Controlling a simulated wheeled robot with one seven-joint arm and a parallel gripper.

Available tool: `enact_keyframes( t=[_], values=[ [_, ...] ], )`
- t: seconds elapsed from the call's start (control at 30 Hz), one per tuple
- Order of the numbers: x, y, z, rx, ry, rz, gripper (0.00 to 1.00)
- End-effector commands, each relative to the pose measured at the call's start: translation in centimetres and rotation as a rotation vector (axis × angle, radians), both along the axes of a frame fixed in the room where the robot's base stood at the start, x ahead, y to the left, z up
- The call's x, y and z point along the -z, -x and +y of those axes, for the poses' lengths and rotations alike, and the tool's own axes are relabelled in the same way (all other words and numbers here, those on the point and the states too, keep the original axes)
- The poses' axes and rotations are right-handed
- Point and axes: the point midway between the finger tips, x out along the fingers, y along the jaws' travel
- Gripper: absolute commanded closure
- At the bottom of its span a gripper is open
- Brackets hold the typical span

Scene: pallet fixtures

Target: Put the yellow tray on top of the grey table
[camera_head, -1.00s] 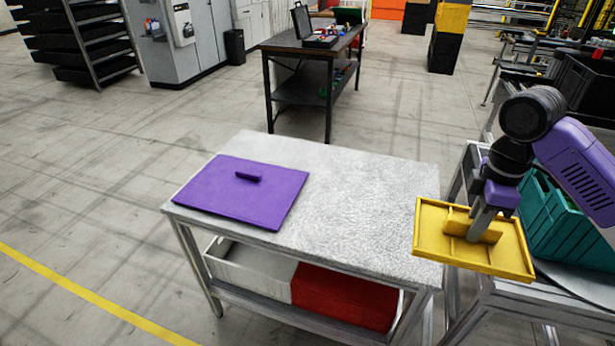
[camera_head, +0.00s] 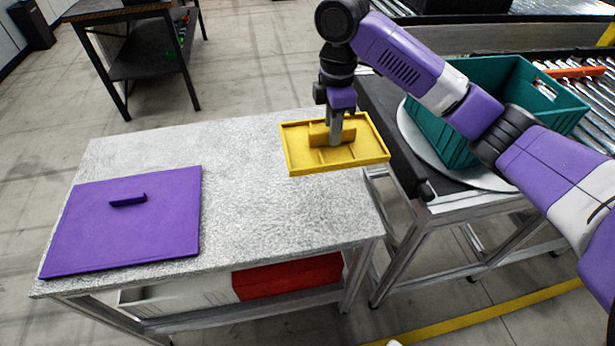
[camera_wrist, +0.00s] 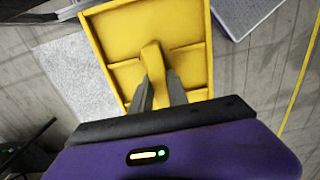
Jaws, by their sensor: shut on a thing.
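The yellow tray (camera_head: 300,157) is a shallow rectangular tray with dividers and a raised middle handle. My gripper (camera_head: 335,138) points down and is shut on that handle. In the head view the tray appears over the right end of the grey table (camera_head: 250,215); the height of any gap beneath it is hard to tell. In the wrist view the tray (camera_wrist: 188,58) fills the upper middle, with both fingers (camera_wrist: 160,92) on its handle. The speckled grey tabletop also shows there at the left (camera_wrist: 75,72).
A flat purple panel with a small handle (camera_head: 125,230) covers the table's left part. A white bin (camera_head: 180,292) and a red bin (camera_head: 290,277) sit on its lower shelf. A teal crate (camera_head: 455,135) stands on the stand at right. The tabletop's middle is clear.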

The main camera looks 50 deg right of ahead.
Motion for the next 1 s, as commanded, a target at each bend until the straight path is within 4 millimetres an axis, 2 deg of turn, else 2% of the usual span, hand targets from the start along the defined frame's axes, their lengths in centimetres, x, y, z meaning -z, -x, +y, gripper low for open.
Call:
enact_keyframes(
  t=[0.5, 0.6, 0.83, 1.0],
  values=[
    [12.0, 0.1, 0.0, 0.001, -0.001, 0.005, 1.00],
    [13.5, 0.1, 0.0, 0.000, -0.001, 0.003, 1.00],
    [15.4, 0.1, 0.1, -0.001, -0.001, 0.003, 1.00],
    [17.8, 0.1, 0.0, 0.000, -0.001, 0.003, 1.00]
  ],
)
